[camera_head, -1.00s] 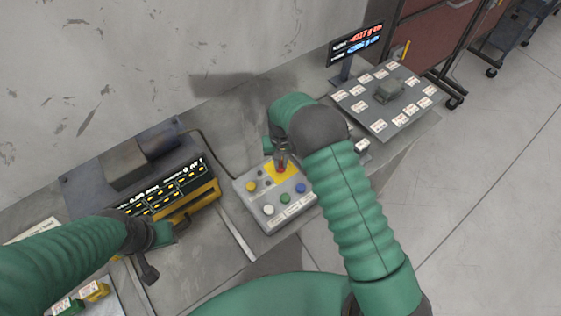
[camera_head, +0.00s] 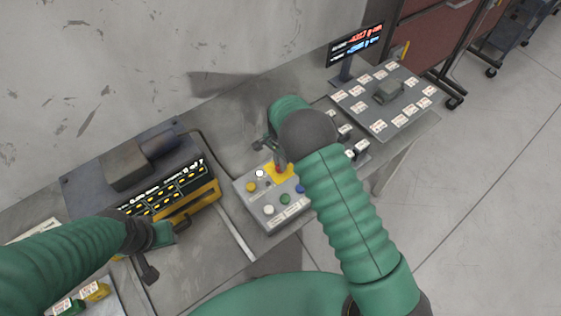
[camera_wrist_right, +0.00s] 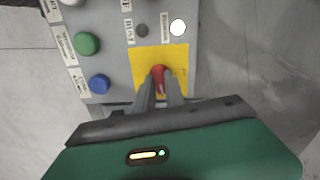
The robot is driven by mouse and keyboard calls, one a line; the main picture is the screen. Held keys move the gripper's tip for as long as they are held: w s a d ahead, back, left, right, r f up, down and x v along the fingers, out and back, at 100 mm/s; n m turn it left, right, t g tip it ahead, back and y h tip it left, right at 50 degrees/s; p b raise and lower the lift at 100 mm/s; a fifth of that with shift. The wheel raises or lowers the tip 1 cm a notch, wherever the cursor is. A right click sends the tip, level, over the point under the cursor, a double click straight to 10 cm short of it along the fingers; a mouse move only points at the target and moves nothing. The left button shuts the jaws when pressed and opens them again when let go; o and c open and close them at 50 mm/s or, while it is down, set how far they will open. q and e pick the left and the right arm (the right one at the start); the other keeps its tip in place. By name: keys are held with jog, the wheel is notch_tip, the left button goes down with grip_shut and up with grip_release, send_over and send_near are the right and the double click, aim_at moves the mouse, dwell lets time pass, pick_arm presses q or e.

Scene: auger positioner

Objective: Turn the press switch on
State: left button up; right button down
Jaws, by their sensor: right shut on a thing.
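The grey control box (camera_head: 243,203) stands on the bench in the middle of the head view. A red switch handle (camera_wrist_right: 158,77) rises from its yellow plate (camera_wrist_right: 142,62). My right gripper (camera_wrist_right: 159,92) is shut on the red switch, with a finger on each side of it. In the head view the right wrist partly covers the switch. A round lamp (camera_wrist_right: 178,28) beside the yellow plate glows white, and it also shows in the head view (camera_head: 259,173). My left gripper (camera_head: 160,250) is over the bench at the left, away from the box; its jaws are unclear.
The box also carries a green button (camera_wrist_right: 87,43) and a blue button (camera_wrist_right: 98,85). A dark machine with a yellow-lit panel (camera_head: 165,190) stands to the left. A display (camera_head: 355,45) and a labelled plate (camera_head: 375,112) are at the back right. The wall is close behind.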

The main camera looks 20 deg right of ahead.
jog(key=shift+w+r+m, duration=0.25)
jog(key=shift+w+m, duration=0.05)
jog(key=shift+m, duration=0.5)
jog(key=c, duration=1.5)
grip_release()
jog(key=shift+c, duration=0.2)
jog(key=shift+o, duration=0.7)
jog(key=shift+s+f, duration=0.15)
notch_tip(320, 180, up, 17)
jog(key=b, duration=0.1)
jog(key=shift+f, duration=0.1)
